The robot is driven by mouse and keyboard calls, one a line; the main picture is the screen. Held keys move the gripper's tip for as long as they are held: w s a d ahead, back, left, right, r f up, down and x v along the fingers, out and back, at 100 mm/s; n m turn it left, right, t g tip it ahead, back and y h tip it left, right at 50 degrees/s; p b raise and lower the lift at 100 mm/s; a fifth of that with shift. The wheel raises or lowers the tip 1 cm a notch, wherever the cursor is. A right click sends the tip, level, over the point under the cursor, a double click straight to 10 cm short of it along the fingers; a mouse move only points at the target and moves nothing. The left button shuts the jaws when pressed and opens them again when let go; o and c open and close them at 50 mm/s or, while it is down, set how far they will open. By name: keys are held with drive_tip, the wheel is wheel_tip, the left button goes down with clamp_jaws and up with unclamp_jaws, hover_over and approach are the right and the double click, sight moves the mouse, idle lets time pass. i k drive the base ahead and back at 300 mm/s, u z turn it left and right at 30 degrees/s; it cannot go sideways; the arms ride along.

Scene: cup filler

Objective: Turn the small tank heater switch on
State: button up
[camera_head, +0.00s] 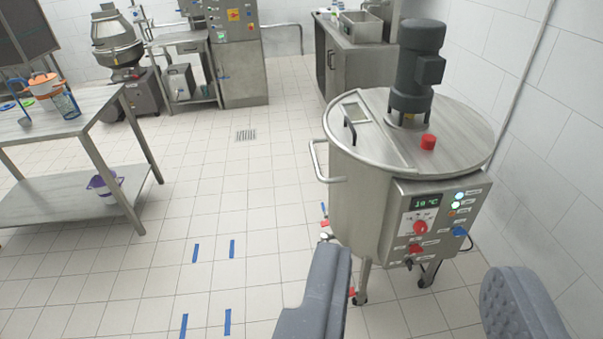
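The small tank (352,205) is a round steel vessel on wheeled legs at the right, with a dark motor on its lid. Its control panel (436,228) faces me and has a display reading about 19 °C, lit indicators, a red knob (420,228) and a second red knob (415,249) below it. The labels beside the knobs are too small to read, so I cannot tell which is the heater switch. My gripper (415,305) is open and empty, its two grey fingers wide apart at the bottom, in front of and below the panel, not touching the tank.
A steel table (75,118) with jugs on top stands at the left. Blue tape marks (232,249) lie on the tiled floor, which is clear in the middle. A white wall (560,130) is close on the right. Cabinets and machines stand at the back.

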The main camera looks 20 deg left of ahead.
sight(415, 249)
drive_tip(key=u, duration=0.3)
drive_tip(key=i, duration=1.2)
drive_tip(key=z, duration=1.1)
drive_tip(key=k, duration=0.5)
drive_tip(key=z, duration=0.45)
drive_tip(key=i, duration=0.65)
drive_tip(key=z, duration=0.35)
